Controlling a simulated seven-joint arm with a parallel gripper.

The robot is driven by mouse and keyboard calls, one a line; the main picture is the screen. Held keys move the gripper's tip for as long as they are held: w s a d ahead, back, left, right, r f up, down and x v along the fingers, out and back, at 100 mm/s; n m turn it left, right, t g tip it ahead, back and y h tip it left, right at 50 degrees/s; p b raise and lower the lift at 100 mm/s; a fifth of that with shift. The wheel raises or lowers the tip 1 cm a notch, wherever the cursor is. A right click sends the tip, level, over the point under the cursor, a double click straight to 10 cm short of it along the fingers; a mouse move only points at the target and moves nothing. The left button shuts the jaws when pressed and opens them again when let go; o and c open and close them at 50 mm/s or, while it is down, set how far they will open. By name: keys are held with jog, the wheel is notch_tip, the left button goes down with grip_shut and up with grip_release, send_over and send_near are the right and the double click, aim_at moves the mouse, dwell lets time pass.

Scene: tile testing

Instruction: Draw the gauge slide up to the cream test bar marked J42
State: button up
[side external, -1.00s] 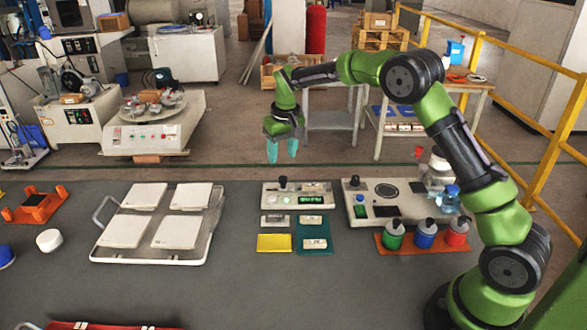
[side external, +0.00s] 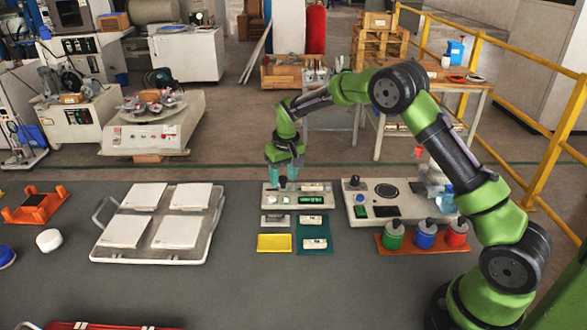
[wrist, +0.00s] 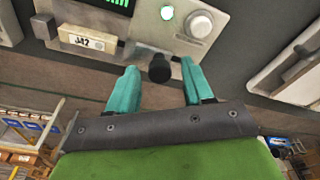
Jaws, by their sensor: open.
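The gauge (side external: 270,203) is a pale box with a lit green display (side external: 311,199), also in the wrist view (wrist: 140,20). The cream test bar marked J42 (wrist: 88,39) lies along the gauge's edge nearest my gripper in the wrist view; in the side view a cream bar (side external: 312,187) sits at the gauge's back right. The gauge slide's black knob (wrist: 160,68) stands to one side of the bar, with a gap between knob and bar. My gripper (side external: 285,178) is open above the slide, its teal fingers (wrist: 158,72) either side of the knob, not visibly touching it.
A teal mat (side external: 314,232) with two cream bars, a grey block (side external: 274,220) and a yellow pad (side external: 274,243) lie in front. A second instrument (side external: 350,200) is close on the right. A tray of white tiles (side external: 204,240) stands left, with bare table between.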

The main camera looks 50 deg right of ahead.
aim_at(290, 188)
jog(key=c, duration=0.9)
jog(key=shift+o, duration=0.2)
jog(key=shift+s, duration=0.1)
jog(key=shift+s+d, duration=0.5)
jog(key=shift+d, duration=0.1)
jog(key=shift+s+d, duration=0.2)
dwell(0.7)
jog(key=o, duration=0.9)
jog(key=shift+c, duration=0.2)
notch_tip(290, 188, up, 6)
jog(key=shift+w+a, duration=0.1)
